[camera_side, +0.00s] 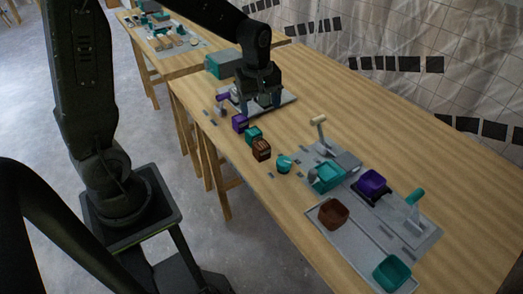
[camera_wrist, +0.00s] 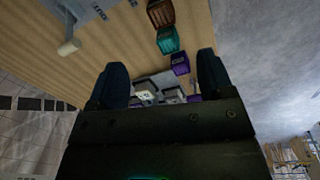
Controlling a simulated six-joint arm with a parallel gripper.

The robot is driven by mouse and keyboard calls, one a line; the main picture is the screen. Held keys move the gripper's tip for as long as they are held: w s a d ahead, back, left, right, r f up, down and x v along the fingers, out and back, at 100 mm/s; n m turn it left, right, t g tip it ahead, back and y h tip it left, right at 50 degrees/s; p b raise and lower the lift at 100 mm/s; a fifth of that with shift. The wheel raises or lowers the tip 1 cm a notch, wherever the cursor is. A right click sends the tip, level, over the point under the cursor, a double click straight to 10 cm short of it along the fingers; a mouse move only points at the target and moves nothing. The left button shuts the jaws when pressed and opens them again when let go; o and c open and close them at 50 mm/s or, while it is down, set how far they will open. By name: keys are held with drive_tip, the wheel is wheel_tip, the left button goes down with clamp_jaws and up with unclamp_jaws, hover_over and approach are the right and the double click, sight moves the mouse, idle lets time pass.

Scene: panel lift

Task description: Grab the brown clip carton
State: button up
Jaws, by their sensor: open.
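The brown clip carton (camera_side: 262,150) stands on the wooden table near its left edge, at the near end of a short row of cartons. In the wrist view the brown carton (camera_wrist: 160,12) is at the top edge, partly cut off. A teal carton (camera_side: 254,135) and a purple carton (camera_side: 240,123) stand beside it in the row. My gripper (camera_side: 262,103) is open over the grey tray farther along the table, apart from the brown carton. In the wrist view its two fingers (camera_wrist: 163,85) stand wide apart, with pale blocks and the purple carton seen between and beyond them.
A teal cup (camera_side: 284,163) stands near the brown carton. The right side of the table is clear.

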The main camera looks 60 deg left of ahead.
sight(262, 144)
drive_tip(key=f+n, duration=0.1)
drive_tip(key=f, duration=0.3)
drive_tip(key=w+a+f, duration=0.1)
drive_tip(key=f, duration=0.3)
drive_tip(key=f+n, duration=0.1)
drive_tip(key=f, duration=0.3)
drive_tip(key=shift+w+a+n+g, duration=0.3)
drive_tip(key=shift+w+a+g, duration=0.05)
drive_tip(key=shift+w+g, duration=0.05)
drive_tip(key=shift+a+f, duration=0.15)
drive_tip(key=shift+f, duration=2.75)
drive_tip(key=c, duration=1)
drive_tip(key=shift+r, duration=0.1)
